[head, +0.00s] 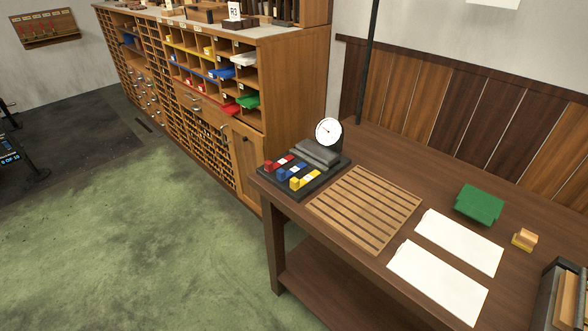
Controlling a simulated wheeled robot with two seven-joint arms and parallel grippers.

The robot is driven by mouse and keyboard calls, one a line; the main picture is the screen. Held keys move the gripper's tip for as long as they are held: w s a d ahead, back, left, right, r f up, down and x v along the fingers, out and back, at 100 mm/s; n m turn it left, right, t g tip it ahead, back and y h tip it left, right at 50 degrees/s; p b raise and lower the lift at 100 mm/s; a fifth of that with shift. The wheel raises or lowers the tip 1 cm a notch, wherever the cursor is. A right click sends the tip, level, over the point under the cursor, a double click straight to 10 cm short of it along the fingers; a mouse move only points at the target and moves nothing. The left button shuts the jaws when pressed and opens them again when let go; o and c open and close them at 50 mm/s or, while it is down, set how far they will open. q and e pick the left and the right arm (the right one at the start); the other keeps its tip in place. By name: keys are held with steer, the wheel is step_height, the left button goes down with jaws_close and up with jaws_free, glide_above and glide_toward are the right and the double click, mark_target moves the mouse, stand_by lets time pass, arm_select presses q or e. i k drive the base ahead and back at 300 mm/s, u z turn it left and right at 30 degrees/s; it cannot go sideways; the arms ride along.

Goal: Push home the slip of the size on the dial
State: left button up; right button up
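In front of the dial are grey stepped blocks (317,151). Three slips lie side by side on the base: a red slip (284,160), a blue slip (298,169) and a yellow slip (313,178). Each has a white patch and a raised coloured block at its left end. I cannot read any size on them. Neither of my grippers is in view.
A slatted wooden rack (365,209), two white sheets (459,241), a green block (479,204) and a small wooden stamp-like block (525,238) lie on the table (410,170). A pigeonhole cabinet (288,85) with coloured trays stands behind left. The green floor is open.

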mark_target(282, 175)
steer(key=z, duration=2.35)
steer(key=k, duration=0.95)
steer(key=u, duration=0.85)
steer(key=i, duration=0.5)
steer(key=z, duration=0.05)
